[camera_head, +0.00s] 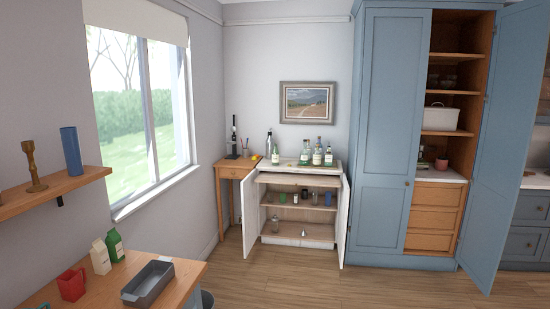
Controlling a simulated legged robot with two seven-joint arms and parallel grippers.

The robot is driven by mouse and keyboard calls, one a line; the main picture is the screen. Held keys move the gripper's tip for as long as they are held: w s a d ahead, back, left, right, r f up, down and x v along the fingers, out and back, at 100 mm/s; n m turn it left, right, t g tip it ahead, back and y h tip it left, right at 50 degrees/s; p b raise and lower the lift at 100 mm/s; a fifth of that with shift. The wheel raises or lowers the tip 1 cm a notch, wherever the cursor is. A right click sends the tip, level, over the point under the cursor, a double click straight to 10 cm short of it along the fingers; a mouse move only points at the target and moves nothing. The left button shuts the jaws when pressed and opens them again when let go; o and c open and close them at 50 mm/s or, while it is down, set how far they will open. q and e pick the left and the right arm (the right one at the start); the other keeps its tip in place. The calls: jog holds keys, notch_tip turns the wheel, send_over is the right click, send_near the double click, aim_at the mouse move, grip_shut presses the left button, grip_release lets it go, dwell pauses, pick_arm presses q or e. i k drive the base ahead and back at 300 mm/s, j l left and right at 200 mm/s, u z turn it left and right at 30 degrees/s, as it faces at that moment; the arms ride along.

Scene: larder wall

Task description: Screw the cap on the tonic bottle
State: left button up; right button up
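Several bottles stand upright on top of the white cabinet (338,169) at the far wall. A small green bottle (275,156) with a pale label is at the left of the top. A green bottle (305,153), a labelled bottle (317,155) and another labelled bottle (328,157) stand grouped at the right. They are too small to tell which is the tonic bottle or whether any lacks a cap. I cannot make out a loose cap. Neither of my grippers is in view.
The cabinet's doors stand open, showing shelves with small jars and glasses. A wooden side table (235,172) stands left of it. A tall blue cupboard (384,130) is at right, one door open. A wooden counter with a grey tray (148,283) is near left. The floor between is clear.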

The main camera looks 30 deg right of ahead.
aim_at(275, 154)
jog(key=i+l+z, duration=0.85)
jog(key=i+z, duration=0.15)
jog(key=i, duration=0.2)
jog(key=i+z, duration=0.35)
jog(key=i+l, duration=0.1)
jog(key=i, duration=0.5)
jog(key=i+u, duration=0.1)
jog(key=i, duration=0.55)
jog(key=i+l, duration=0.15)
jog(key=i, duration=0.45)
jog(key=i+l+u, duration=0.15)
jog(key=i, duration=0.45)
jog(key=i+l+u, duration=0.15)
jog(key=i, duration=0.3)
jog(key=i+u, duration=0.1)
jog(key=u, duration=0.35)
jog(key=i+l+u, duration=0.35)
jog(key=i, duration=0.25)
jog(key=i+l+u, duration=0.35)
jog(key=i+l, duration=0.95)
jog(key=l, duration=0.1)
